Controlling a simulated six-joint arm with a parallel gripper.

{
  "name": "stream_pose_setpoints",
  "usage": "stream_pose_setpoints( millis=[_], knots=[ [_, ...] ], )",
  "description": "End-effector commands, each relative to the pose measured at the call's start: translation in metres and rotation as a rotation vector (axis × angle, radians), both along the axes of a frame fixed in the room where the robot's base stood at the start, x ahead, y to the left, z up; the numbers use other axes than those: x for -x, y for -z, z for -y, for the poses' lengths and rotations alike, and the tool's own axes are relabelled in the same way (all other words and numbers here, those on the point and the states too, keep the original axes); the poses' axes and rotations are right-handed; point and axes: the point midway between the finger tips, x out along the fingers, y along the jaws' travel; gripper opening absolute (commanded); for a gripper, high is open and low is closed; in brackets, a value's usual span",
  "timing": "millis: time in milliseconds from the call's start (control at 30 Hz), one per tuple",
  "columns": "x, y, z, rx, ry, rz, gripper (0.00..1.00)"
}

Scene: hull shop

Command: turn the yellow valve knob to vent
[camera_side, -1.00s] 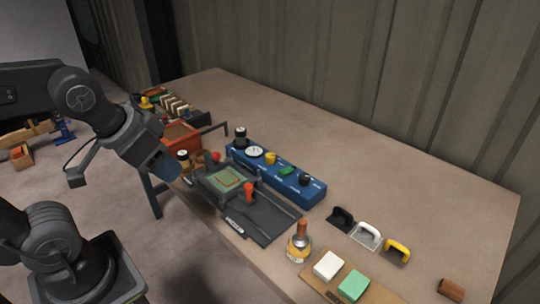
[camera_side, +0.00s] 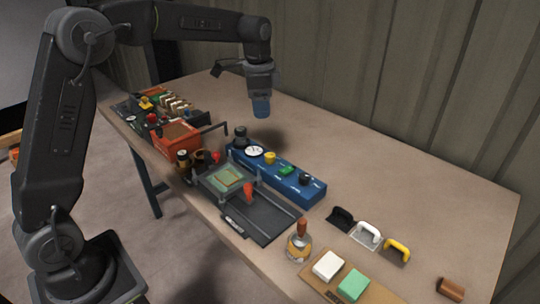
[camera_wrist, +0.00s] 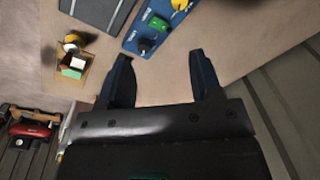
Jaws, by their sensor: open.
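The yellow valve knob (camera_side: 270,158) sits on top of a long blue panel (camera_side: 313,193), between a white dial (camera_side: 254,151) and a green part (camera_side: 287,170). In the wrist view the knob (camera_wrist: 180,4) is at the top edge, partly cut off. My gripper (camera_side: 261,106) hangs pointing down above the table, higher than the panel and apart from the knob. In the wrist view both fingers of my gripper (camera_wrist: 162,65) are spread with nothing between them. The knob's pointer and the panel's lettering are too small to read.
A black knob (camera_side: 304,178) and a dark cylinder (camera_side: 240,137) are at the panel's ends. A dark tray (camera_side: 262,220) lies in front, with an orange bin (camera_side: 174,140) to the left. Handles, including a yellow one (camera_side: 397,250), lie right. The table behind the panel is clear.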

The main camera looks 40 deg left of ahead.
Motion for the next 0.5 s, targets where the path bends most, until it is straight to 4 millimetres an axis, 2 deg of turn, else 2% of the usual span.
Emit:
stream_pose_setpoints(
  millis=[33, 100, 200, 300, 500],
  knots=[
    [-0.015, 0.016, -0.006, 0.000, 0.035, -0.026, 0.59],
    [-0.029, 0.031, -0.012, 0.000, 0.083, -0.050, 0.59],
    [-0.042, 0.047, -0.018, 0.002, 0.134, -0.075, 0.59],
    [-0.049, 0.056, -0.021, 0.004, 0.161, -0.087, 0.59],
    [-0.051, 0.072, -0.022, 0.005, 0.172, -0.094, 0.59]
  ],
)
